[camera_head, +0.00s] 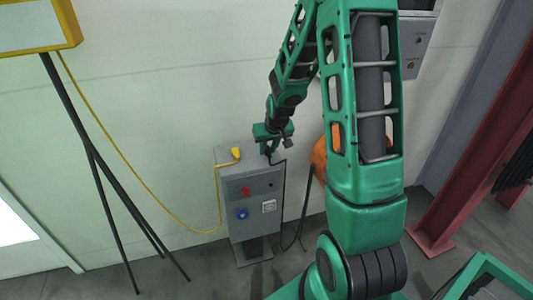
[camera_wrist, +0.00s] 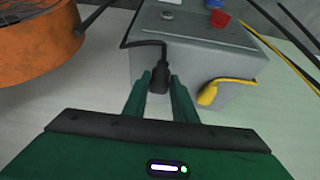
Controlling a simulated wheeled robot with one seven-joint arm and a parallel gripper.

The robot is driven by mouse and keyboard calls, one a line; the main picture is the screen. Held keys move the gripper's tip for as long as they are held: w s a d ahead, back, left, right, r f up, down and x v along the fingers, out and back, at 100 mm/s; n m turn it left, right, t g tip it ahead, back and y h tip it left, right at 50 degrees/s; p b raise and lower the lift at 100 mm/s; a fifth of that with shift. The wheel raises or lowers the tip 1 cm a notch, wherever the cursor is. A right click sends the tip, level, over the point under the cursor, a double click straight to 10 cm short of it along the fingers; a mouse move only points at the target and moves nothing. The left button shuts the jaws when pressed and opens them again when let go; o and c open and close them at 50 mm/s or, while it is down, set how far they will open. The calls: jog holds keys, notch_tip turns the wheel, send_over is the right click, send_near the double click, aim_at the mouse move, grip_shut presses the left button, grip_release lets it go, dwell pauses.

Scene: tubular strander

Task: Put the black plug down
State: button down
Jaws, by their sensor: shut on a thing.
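The black plug (camera_wrist: 158,78) is between my gripper's two green fingertips in the wrist view. My gripper (camera_wrist: 160,92) is shut on it. The plug is hard to make out there. Whether it touches the box top is unclear. The yellow plug (camera_head: 236,152) lies on the box top to the left, and shows right of my fingers in the wrist view (camera_wrist: 208,94).
An orange round thing (camera_head: 318,160) stands right of the box. A yellow cable (camera_head: 150,190) and tripod legs (camera_head: 108,190) are at left. The pale wall is close behind.

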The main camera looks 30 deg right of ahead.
jog(key=shift+f, duration=0.95)
jog(key=shift+f, duration=0.4)
jog(key=c, duration=1.5)
grip_release()
jog(key=shift+o, duration=0.2)
jog(key=shift+r, duration=0.15)
jog(key=shift+r, duration=0.25)
jog(key=v, duration=1.1)
jog(key=s+a+r+m+g, duration=0.1)
jog(key=s+r, duration=0.3)
jog(key=s, duration=1.1)
jog(key=s+a+r+m+g+y, duration=0.1)
jog(key=s+a+r+m+g, duration=0.1)
jog(key=s, duration=1.3)
jog(key=shift+s+r+g+y, duration=0.3)
jog(key=shift+r+g, duration=0.6)
jog(key=shift+g, duration=0.1)
